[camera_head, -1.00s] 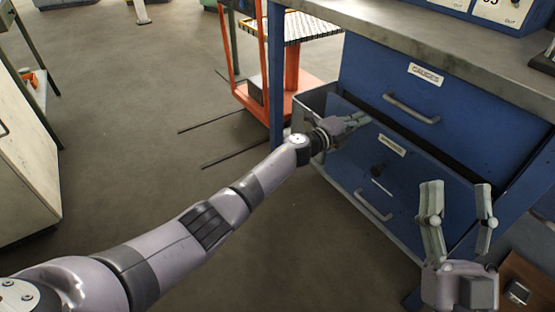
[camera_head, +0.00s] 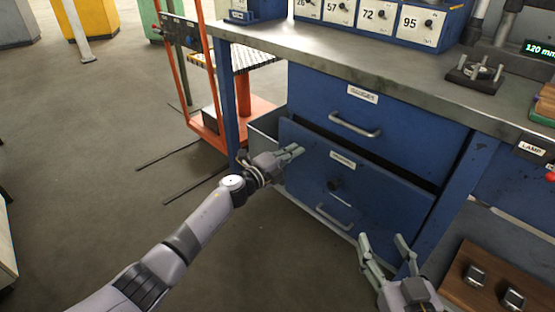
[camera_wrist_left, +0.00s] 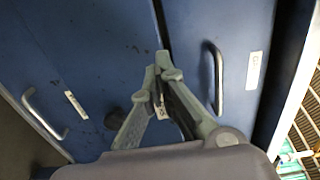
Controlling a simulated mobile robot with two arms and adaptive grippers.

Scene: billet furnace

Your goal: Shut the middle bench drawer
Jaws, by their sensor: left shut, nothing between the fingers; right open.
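The middle bench drawer (camera_head: 385,190) is a blue front standing out from the bench, with a gap along its top edge and its open left side showing. It has a white label and a dark knob. A bar handle (camera_head: 333,217) is lower down. My left gripper (camera_head: 297,150) is shut and empty by the upper left of this front; I cannot tell if it touches. In the left wrist view the shut fingers (camera_wrist_left: 158,72) overlap the blue front (camera_wrist_left: 95,50), and the dark knob shows beside them. My right gripper (camera_head: 382,240) is open and empty, in front of the drawer's lower right.
The closed gauges drawer (camera_head: 395,115) with its bar handle is above, under the grey benchtop (camera_head: 330,52). An orange trolley (camera_head: 245,100) stands left of the bench. A brown board (camera_head: 480,285) with metal blocks is at lower right.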

